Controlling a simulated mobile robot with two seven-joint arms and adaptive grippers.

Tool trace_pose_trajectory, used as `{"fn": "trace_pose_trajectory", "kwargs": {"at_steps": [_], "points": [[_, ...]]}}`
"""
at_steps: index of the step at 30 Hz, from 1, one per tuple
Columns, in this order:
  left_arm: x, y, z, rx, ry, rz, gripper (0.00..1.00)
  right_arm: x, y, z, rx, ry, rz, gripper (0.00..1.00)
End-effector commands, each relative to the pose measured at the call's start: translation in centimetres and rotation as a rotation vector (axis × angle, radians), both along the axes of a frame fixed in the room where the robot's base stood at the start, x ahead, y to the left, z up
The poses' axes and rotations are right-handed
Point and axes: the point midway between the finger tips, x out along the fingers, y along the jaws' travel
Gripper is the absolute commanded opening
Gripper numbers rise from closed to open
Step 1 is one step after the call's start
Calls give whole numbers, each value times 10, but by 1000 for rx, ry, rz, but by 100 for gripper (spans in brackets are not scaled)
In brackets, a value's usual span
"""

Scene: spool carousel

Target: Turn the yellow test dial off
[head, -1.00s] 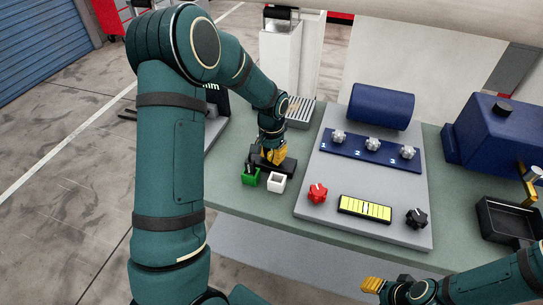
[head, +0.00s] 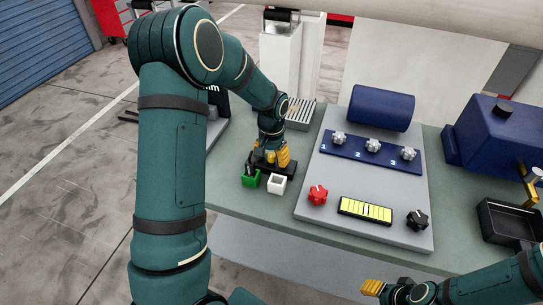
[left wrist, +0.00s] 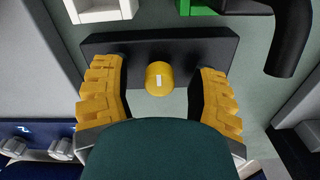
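The yellow test dial (left wrist: 158,79) is a small round knob with a white mark, on a black block (left wrist: 205,47) in the left wrist view. In the head view the block (head: 290,168) shows, but my left gripper hides the dial. My left gripper (head: 271,158) points down over the block. Its yellow fingers are spread on either side of the dial, with a gap on both sides; it holds nothing. My right gripper (head: 372,287) is at the bottom of the head view, away from the dial; its opening cannot be made out.
A green holder (head: 250,179) and a white holder (head: 277,185) stand in front of the block. A grey panel (head: 326,226) to the right carries a red knob (head: 318,194), a black knob (head: 417,219), a yellow display (head: 365,209) and a blue strip with several pale knobs.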

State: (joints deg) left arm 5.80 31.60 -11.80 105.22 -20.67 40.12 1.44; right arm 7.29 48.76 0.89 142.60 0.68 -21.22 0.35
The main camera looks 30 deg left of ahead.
Motion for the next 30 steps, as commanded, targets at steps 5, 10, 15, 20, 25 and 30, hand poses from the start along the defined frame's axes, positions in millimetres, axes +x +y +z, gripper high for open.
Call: {"fn": "trace_pose_trajectory", "kwargs": {"at_steps": [5,10,15,20,25,30], "points": [[0,0,0,0,-1,-1,59,0,0,0,0,0,0,47],[1,0,6,0,-3,-1,59,0,0,0,0,0,0,47],[1,0,33,0,-6,-1,59,0,0,0,0,0,0,47],[1,0,66,0,-6,-1,59,0,0,0,0,0,0,47],[1,0,97,0,-4,-1,59,0,0,0,0,0,0,47],[1,0,115,0,-3,-1,59,0,0,0,0,0,0,47]]}}
